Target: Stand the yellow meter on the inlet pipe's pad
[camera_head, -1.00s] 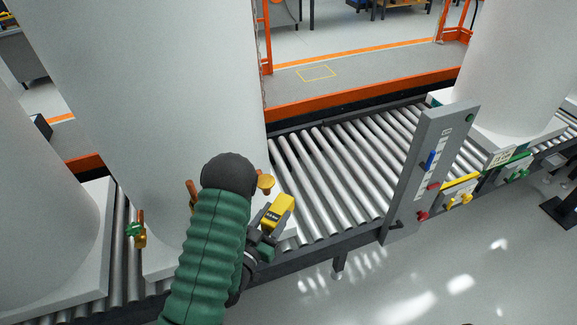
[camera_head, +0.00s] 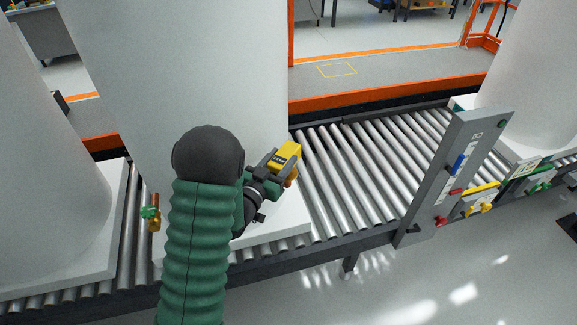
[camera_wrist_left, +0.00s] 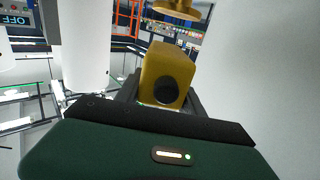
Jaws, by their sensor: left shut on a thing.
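My left gripper (camera_head: 277,164) is shut on the yellow meter (camera_head: 288,152), a small block with a dark display on its upper face. It holds the meter beside the large white tank (camera_head: 180,70). The brass-coloured inlet pipe pad (camera_head: 292,178) shows just under the meter, mostly hidden by it and the gripper. In the left wrist view the meter (camera_wrist_left: 168,72) sits between the fingers, a dark round spot facing the camera. The round pad (camera_wrist_left: 177,10) is at the top edge there, a little apart from the meter in the picture. My right gripper is not in view.
The tank stands on a white base (camera_head: 290,228) on the roller conveyor (camera_head: 350,170). A brass valve with a green part (camera_head: 152,213) is at the tank's left. A grey panel (camera_head: 455,175) with coloured handles stands right. Bare rollers lie between.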

